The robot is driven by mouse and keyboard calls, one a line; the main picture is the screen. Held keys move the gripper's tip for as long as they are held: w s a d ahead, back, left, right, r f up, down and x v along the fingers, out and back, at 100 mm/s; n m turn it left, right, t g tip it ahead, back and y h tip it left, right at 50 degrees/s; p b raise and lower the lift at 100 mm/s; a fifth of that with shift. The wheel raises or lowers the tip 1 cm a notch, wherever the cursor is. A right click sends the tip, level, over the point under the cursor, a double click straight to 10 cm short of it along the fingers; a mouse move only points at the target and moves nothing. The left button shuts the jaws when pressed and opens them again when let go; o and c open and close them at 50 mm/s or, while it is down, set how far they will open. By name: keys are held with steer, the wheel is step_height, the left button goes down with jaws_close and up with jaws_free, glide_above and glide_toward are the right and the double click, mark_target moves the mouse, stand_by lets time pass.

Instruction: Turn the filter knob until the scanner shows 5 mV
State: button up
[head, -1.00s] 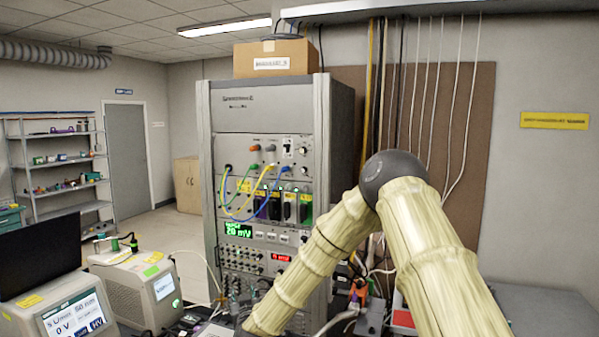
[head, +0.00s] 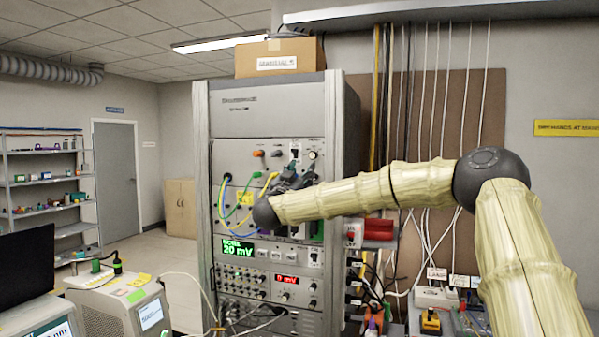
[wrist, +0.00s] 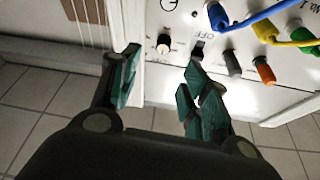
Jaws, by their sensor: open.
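The scanner's green display (head: 238,248) on the rack reads 20 mV. A knob with a pale cap (head: 312,155) is at the right of the upper panel; it also shows in the wrist view (wrist: 163,43). I cannot read whether its label names the filter. My gripper (head: 297,178) is in front of the upper panel, just below this knob. In the wrist view my gripper (wrist: 160,72) is open and empty, and the knob is beyond the gap between the fingertips, apart from them. A toggle switch (wrist: 198,50) is close to the right finger.
A red display (head: 287,280) reads about 0 mV. Loose cables hang right of the rack.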

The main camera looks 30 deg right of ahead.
mark_target(312, 157)
steer(key=p+x, duration=0.2)
steer(key=x, duration=0.2)
steer(key=p+x, duration=0.2)
steer(key=x, duration=0.3)
steer(key=shift+w+f, duration=0.1)
steer(key=shift+w, duration=0.2)
steer(key=shift+p+x, duration=0.6)
steer(key=shift+x, duration=0.3)
steer(key=shift+f, duration=0.1)
steer(key=shift+c, duration=0.3)
jaws_close()
